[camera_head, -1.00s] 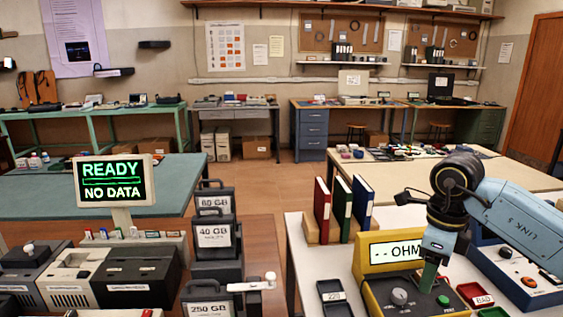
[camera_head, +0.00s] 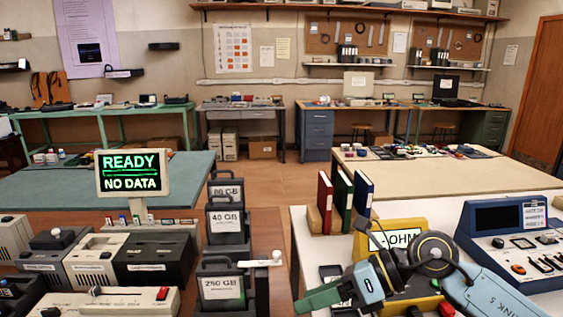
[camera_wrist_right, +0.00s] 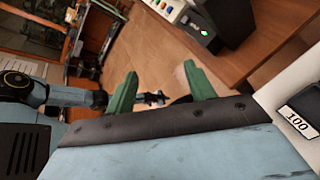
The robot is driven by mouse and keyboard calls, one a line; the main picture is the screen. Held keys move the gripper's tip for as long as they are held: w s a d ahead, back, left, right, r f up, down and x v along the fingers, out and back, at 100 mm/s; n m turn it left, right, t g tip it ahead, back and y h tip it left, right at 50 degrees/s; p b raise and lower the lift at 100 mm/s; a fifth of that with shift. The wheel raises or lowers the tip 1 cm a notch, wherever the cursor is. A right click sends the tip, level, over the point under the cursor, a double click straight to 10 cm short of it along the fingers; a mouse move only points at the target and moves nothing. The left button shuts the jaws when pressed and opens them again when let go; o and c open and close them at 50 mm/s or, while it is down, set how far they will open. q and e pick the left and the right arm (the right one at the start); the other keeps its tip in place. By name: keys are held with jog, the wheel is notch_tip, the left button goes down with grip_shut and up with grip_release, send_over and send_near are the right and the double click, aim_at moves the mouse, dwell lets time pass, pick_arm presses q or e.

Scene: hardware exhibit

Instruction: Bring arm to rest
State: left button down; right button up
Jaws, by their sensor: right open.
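My right gripper (camera_head: 318,298) is in the lower middle of the head view, over the front of the white table. Its green fingers point left, and the arm comes in from the lower right. In the right wrist view the two green fingers (camera_wrist_right: 160,92) stand apart with nothing held between them. The arm partly covers the yellow ohm meter (camera_head: 405,238) behind it. My left gripper does not show clearly in either view.
Red, green and blue binders (camera_head: 345,200) stand behind the arm. A blue console (camera_head: 510,240) is to the right. Drive boxes (camera_head: 222,285) and a screen reading READY NO DATA (camera_head: 133,172) stand to the left. Floor shows between the tables.

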jog(key=s+a+r+m+t+y, duration=0.1)
jog(key=a+r+m+t+y, duration=0.35)
jog(key=r+m+y, duration=0.3)
jog(key=w+d+m+t+h, duration=0.3)
jog(key=d+m+t+h, duration=0.4)
jog(key=m+t, duration=0.75)
jog(key=s+d+f+m+g+h, duration=0.2)
jog(key=d+f+m+g+h, duration=0.1)
jog(key=d+f+m+h, duration=1.1)
jog(key=s+f+m+g+y, duration=0.1)
jog(key=s+f+m+g, duration=0.3)
jog(key=s+f+g, duration=0.5)
jog(key=s+f+m+g, duration=0.4)
jog(key=s+f, duration=0.2)
jog(key=s, duration=0.7)
notch_tip(320, 180, down, 26)
jog(key=s+d+g, duration=0.1)
jog(key=s, duration=0.1)
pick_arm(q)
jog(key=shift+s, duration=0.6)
pick_arm(e)
jog(key=s+d+f, duration=0.3)
jog(key=s+f, duration=0.4)
jog(key=s, duration=0.1)
jog(key=s+d+f+g, duration=0.1)
jog(key=s+d+f, duration=0.2)
jog(key=s+f, duration=0.4)
jog(key=shift+s+n+h, duration=0.3)
jog(key=shift+s+h, duration=0.05)
jog(key=shift+s, duration=0.2)
